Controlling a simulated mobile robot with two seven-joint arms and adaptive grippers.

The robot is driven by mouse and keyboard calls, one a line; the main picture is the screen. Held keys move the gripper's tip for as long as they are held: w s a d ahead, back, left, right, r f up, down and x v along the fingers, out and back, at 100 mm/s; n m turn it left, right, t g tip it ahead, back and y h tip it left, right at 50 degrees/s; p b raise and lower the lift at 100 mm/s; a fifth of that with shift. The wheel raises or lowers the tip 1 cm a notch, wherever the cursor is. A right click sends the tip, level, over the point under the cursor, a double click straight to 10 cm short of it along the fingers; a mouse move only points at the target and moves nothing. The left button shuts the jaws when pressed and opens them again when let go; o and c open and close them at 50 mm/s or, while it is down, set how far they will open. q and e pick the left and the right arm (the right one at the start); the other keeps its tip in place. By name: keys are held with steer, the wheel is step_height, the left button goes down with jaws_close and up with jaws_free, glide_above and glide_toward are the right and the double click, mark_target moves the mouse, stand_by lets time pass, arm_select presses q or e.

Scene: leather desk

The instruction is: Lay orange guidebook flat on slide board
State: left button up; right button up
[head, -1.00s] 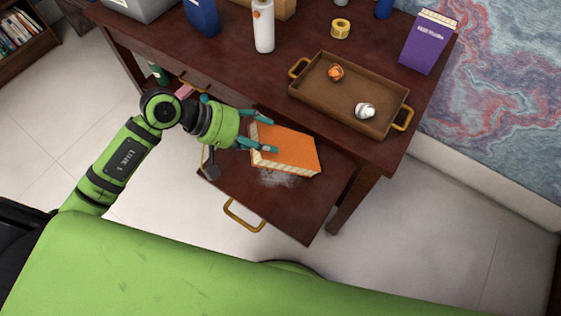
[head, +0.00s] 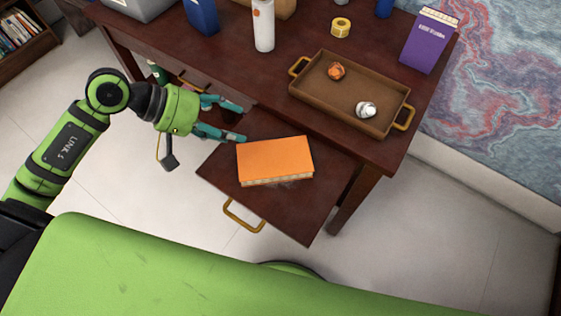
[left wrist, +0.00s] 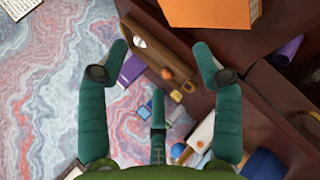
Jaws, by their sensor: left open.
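The orange guidebook (head: 275,158) lies flat, cover up, on the pulled-out slide board (head: 305,215) below the desk top. Its pale page edge faces the front of the board. My left gripper (head: 241,123) is open and empty, to the left of the book and apart from it. In the left wrist view the open fingers (left wrist: 160,55) show with nothing between them, and part of the orange book (left wrist: 210,12) shows at the top edge. My right gripper is not in view.
The slide board has a brass handle (head: 243,216) at its front. On the desk above stand a brown tray (head: 335,108) with two small crumpled items, a purple box (head: 428,42), a yellow tape roll (head: 340,28) and a white bottle (head: 263,26). Bare board shows in front of the book.

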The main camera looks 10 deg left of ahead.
arm_select(q)
step_height(320, 180, up, 8)
steer(key=a+p, duration=0.1)
steer(key=a, duration=0.1)
steer(key=shift+s, duration=0.45)
steer(key=shift+a, duration=0.1)
